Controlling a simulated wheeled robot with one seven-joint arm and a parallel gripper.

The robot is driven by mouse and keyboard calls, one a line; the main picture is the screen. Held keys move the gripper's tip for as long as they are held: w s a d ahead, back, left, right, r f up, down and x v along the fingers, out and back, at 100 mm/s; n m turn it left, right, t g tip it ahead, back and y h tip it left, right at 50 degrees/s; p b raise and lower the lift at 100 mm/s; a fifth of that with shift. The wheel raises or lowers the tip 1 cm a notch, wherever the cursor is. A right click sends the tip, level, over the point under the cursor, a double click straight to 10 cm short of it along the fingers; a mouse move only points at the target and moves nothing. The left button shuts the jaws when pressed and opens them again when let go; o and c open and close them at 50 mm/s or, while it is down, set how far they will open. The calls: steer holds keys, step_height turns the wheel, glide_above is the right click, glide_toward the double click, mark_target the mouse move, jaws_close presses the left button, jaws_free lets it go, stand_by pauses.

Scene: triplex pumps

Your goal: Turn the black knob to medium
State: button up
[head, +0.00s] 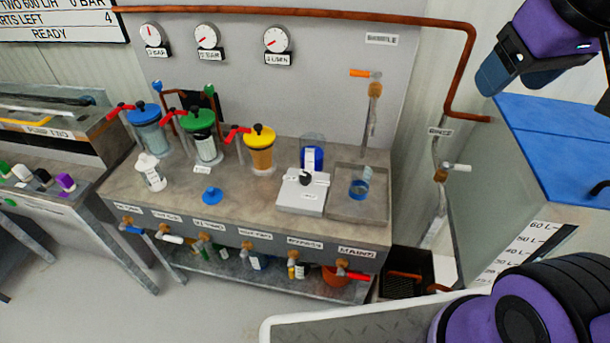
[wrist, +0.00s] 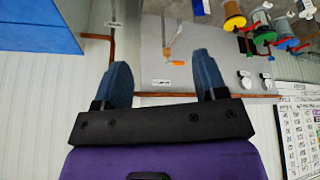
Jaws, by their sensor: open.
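A black knob (head: 305,178) sits on top of a white box-like device (head: 301,196) on the workbench, right of the yellow-lidded canister. Small labels lie around it, too small to read, so its setting cannot be told. A clear beaker-like vessel with a blue part (head: 312,158) stands just behind the device. My gripper (head: 513,82) is high at the upper right, well away from the knob. In the wrist view my gripper (wrist: 162,80) has its two blue fingers wide apart with nothing between them. The knob cannot be made out in the wrist view.
Canisters with blue, green and yellow (head: 260,137) lids stand left of the device. A sink with a blue-rimmed cup (head: 359,187) is to its right, below an orange-handled tap (head: 366,73). A blue-topped tank (head: 555,140) stands at the right below my arm.

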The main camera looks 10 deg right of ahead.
steer(key=w+a+f+n+g, duration=0.1)
steer(key=w+a+n, duration=0.15)
steer(key=w, duration=0.35)
steer(key=w+a+f+n+g, duration=0.1)
steer(key=w+a+f+n, duration=0.1)
steer(key=w+n, duration=0.3)
steer(key=n+g, duration=0.3)
steer(key=n, duration=1.1)
glide_above(305, 176)
step_height(305, 176, down, 32)
step_height(305, 176, down, 10)
steer(key=shift+c, duration=0.2)
steer(key=c, duration=0.9)
